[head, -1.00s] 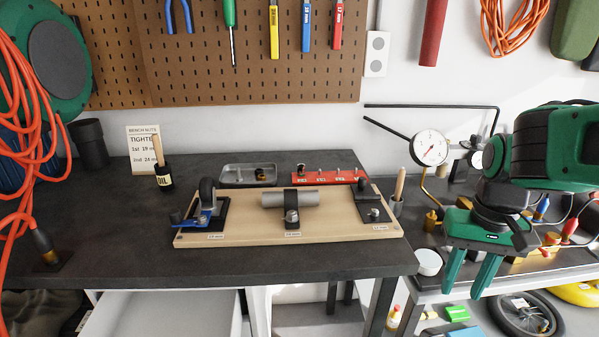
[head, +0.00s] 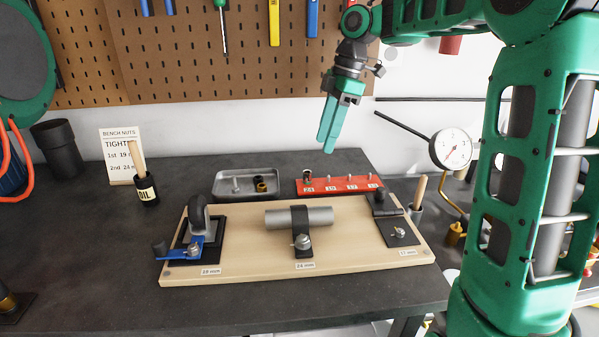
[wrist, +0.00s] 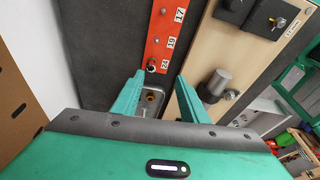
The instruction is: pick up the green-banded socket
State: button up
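My gripper (head: 327,146) is in the air above the back of the bench, pointing down. In the wrist view its two fingers (wrist: 160,76) are spread apart with nothing between them. A red socket rail (head: 340,184) lies below it and also shows in the wrist view (wrist: 164,34). One dark socket (head: 307,175) stands at the rail's left end, near the 24 label. A grey tray (head: 222,185) beside the rail holds a dark and brass-coloured socket (head: 261,185) and a small metal piece. I cannot make out a green band on either socket.
A wooden board (head: 350,254) with clamps, a grey cylinder (head: 283,217) and bolts lies in front of the rail. A dial gauge (head: 451,149) is at right.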

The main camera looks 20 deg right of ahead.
aim_at(306, 177)
jog(key=shift+n, duration=0.6)
jog(key=x, duration=0.3)
jog(key=w+x, duration=0.1)
jog(key=x, duration=0.3)
jog(key=w+x, duration=0.1)
jog(key=x, duration=0.2)
jog(key=shift+w+a+f, duration=0.15)
jog(key=shift+a, duration=0.3)
grip_shut()
